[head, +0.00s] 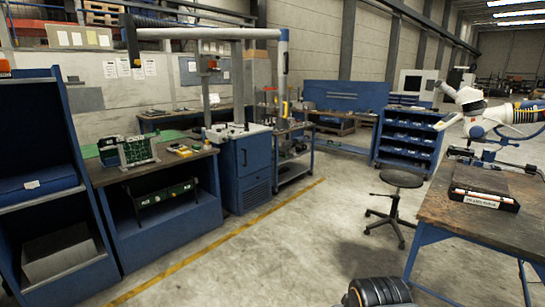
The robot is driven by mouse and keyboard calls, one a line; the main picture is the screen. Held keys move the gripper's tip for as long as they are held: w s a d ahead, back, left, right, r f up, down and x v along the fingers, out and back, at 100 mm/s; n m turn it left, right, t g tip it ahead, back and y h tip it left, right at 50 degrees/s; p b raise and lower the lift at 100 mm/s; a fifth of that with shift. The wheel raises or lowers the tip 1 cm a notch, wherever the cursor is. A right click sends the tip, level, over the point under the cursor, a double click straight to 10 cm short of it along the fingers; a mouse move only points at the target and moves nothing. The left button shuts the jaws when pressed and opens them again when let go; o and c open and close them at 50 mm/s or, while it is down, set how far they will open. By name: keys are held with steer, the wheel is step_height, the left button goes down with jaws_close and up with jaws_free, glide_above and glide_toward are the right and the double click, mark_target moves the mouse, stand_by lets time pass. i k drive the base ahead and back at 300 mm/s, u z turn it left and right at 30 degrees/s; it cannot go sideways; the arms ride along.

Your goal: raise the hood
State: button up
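A grey horizontal duct arm (205,33) runs from a tall grey post (282,70) across to the left. At its left end a dark, narrow piece (133,42) hangs down above the left workbench. This may be the hood, but I cannot tell for sure.
The left workbench (150,165) carries green circuit boards (136,151). A blue cabinet (245,170) stands beside it. A stool (399,185) stands near the wooden table (470,212), which holds an open case (485,199). A dark rounded object (377,291) is at the bottom edge.

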mark_target(282, 121)
steer(key=u, duration=0.1)
steer(key=i, duration=4.4)
